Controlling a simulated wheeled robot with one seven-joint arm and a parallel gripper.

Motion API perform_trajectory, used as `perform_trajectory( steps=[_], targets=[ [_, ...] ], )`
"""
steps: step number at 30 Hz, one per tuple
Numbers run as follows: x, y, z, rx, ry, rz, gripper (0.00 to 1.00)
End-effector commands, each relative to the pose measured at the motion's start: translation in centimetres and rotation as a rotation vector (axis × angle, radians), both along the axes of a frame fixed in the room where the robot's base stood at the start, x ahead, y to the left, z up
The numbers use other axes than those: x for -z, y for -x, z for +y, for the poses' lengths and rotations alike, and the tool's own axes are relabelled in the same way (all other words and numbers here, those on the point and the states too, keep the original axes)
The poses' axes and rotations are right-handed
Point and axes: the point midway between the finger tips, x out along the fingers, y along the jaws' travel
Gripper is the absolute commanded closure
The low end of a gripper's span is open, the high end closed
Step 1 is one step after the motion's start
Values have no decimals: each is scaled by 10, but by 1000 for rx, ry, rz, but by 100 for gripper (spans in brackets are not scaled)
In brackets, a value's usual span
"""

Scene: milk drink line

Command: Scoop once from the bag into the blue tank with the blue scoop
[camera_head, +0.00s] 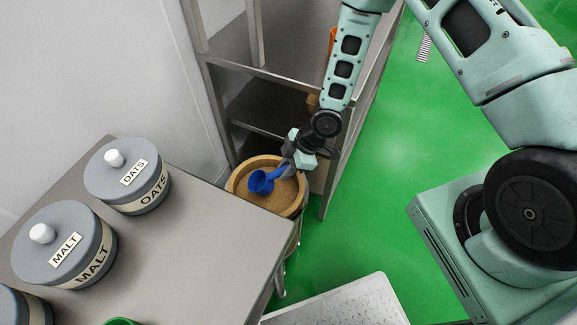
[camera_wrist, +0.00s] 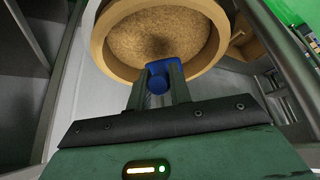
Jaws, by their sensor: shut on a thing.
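My gripper (camera_head: 292,163) is shut on the handle of the blue scoop (camera_head: 262,181). In the head view the scoop's cup is over the round tan bag (camera_head: 237,176), which is filled with brown grainy stuff. In the wrist view my gripper (camera_wrist: 158,92) holds the scoop (camera_wrist: 160,67) in front of the bag's opening, with the bag's rim (camera_wrist: 97,45) around it. I cannot tell whether the cup touches the grain or holds any. No blue tank shows in either view.
A grey table (camera_head: 185,245) at the left holds lidded jars marked OATS (camera_head: 127,175) and MALT (camera_head: 63,243). A metal shelf rack (camera_head: 262,105) stands behind the bag. A green object (camera_head: 122,322) sits at the bottom edge.

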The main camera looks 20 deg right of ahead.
Motion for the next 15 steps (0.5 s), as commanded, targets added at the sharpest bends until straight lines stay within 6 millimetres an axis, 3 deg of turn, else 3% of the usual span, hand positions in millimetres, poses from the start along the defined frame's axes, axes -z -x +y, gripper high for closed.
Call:
perform_trajectory(
  steps=[15],
  targets=[
    [41, -2, 12, 0, 134, 17, 100]
  ],
)
